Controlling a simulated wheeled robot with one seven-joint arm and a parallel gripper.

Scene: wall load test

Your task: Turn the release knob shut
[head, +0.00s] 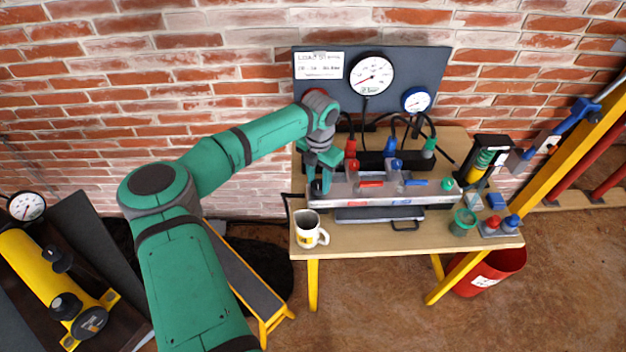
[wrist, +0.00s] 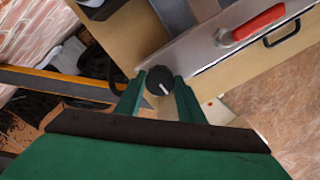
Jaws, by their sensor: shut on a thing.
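The release knob is a small black round knob (wrist: 158,82) with a white pointer line, at the left end of a grey metal manifold (head: 345,194). My gripper (wrist: 161,92) has its two green fingers on either side of the knob and is shut on it. In the head view my gripper (head: 319,186) reaches down to the left end of the manifold, and the fingers mostly hide the knob. A red lever (head: 371,184) and a blue lever (head: 416,182) sit on the manifold's top, right of the knob.
A white mug (head: 308,228) stands just in front of the knob at the bench's left corner. Hoses with red, blue and green fittings rise behind the manifold. A large gauge (head: 371,75) and a small gauge (head: 416,100) are on the back panel. A green cup (head: 463,221) stands right.

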